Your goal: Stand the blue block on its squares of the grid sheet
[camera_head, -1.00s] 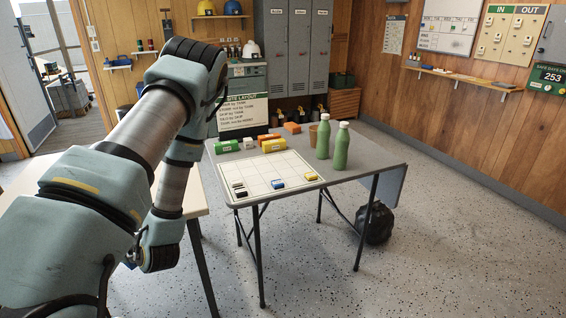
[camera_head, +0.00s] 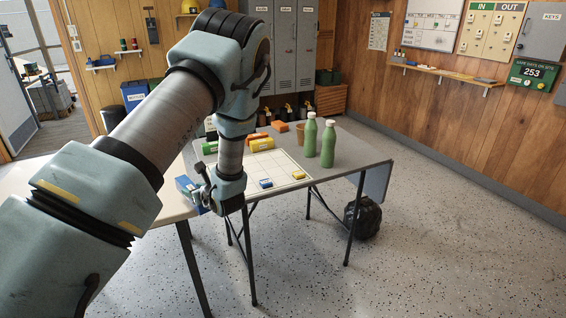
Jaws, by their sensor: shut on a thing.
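The blue block (camera_head: 186,188) is at my gripper (camera_head: 197,192), which is shut on it. The gripper and block are at the left of the grid sheet, above the gap between the pale table and the grey table. The white grid sheet (camera_head: 282,168) lies on the grey table; my arm hides its left part. A small blue piece (camera_head: 265,183) and a small yellow piece (camera_head: 299,175) lie near its front edge. The block appears held off the tables.
A yellow block (camera_head: 262,144), orange blocks (camera_head: 280,126) and a green block (camera_head: 209,148) are at the back of the grey table (camera_head: 345,160). Two green bottles (camera_head: 328,145) and a brown cup (camera_head: 300,130) stand right of the sheet. A pale table (camera_head: 150,190) is at left.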

